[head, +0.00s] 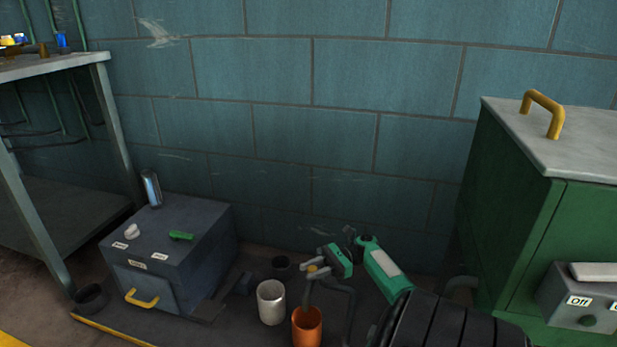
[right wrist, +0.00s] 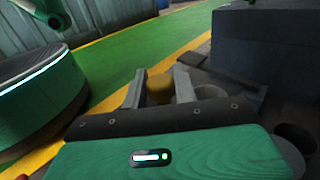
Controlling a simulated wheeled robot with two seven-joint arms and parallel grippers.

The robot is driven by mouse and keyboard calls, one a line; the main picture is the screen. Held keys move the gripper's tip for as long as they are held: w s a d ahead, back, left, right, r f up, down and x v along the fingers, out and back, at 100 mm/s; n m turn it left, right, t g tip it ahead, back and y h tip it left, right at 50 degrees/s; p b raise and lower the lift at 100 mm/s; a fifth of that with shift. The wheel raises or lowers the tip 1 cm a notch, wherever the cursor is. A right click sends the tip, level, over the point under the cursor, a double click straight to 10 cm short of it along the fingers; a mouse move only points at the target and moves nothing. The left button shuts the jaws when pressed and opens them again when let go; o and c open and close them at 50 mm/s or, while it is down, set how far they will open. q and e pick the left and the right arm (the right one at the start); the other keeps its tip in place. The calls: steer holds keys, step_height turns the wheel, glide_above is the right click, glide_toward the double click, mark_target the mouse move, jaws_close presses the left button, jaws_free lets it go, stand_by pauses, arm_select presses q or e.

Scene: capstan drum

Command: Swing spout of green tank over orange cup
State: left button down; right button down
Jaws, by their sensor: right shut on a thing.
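The green tank (head: 520,215) stands at the right in the head view, with a grey lid and a yellow handle. A dark bent pipe, the spout (head: 343,289), shows left of the tank; my arm hides part of its run. The orange cup (head: 307,330) stands on the floor, cut by the bottom edge. A dark part of the spout or gripper hangs over its mouth; I cannot tell which. My left gripper is not in view.
A dark blue box (head: 185,250) with a yellow handle is further left. A metal table (head: 60,66) is at the far left. A brick wall is behind.

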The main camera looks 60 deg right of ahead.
steer(key=shift+s, duration=0.15)
steer(key=c, duration=1.1)
jaws_free()
